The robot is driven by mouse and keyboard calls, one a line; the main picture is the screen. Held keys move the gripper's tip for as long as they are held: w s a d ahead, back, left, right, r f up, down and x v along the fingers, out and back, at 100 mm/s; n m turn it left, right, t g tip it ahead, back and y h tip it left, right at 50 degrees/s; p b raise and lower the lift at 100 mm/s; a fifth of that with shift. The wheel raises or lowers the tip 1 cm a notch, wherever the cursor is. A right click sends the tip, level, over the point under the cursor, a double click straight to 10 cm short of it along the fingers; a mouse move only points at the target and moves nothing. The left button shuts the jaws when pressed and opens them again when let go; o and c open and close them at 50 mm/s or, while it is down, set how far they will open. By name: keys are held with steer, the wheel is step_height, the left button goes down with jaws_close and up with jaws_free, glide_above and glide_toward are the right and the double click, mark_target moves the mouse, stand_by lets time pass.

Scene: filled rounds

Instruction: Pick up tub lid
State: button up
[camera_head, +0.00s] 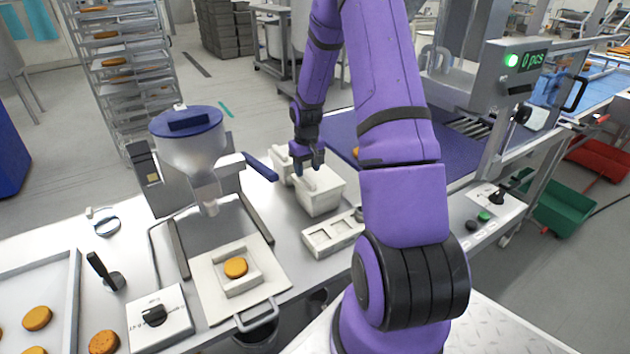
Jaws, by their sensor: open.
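A white tub (320,203) stands on the steel worktop near the middle of the view. A pale lid (328,179) appears to lie on top of it, though its edges are hard to make out. My gripper (310,167) points down just above the tub's top, with its fingers apart. The fingers hide part of the tub top and the back of it. I cannot tell whether they touch the lid.
A pale tray with square compartments (335,234) sits in front of the tub. A filling machine with a blue-topped hopper (190,150) stands left, above a board (205,298) holding an orange round (235,267). A dark blue conveyor (455,150) runs behind right.

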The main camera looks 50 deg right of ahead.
mark_target(308, 179)
step_height(308, 179, down, 4)
steer(key=shift+s+f, duration=0.1)
steer(key=shift+s, duration=0.05)
steer(key=shift+c, duration=0.2)
jaws_close()
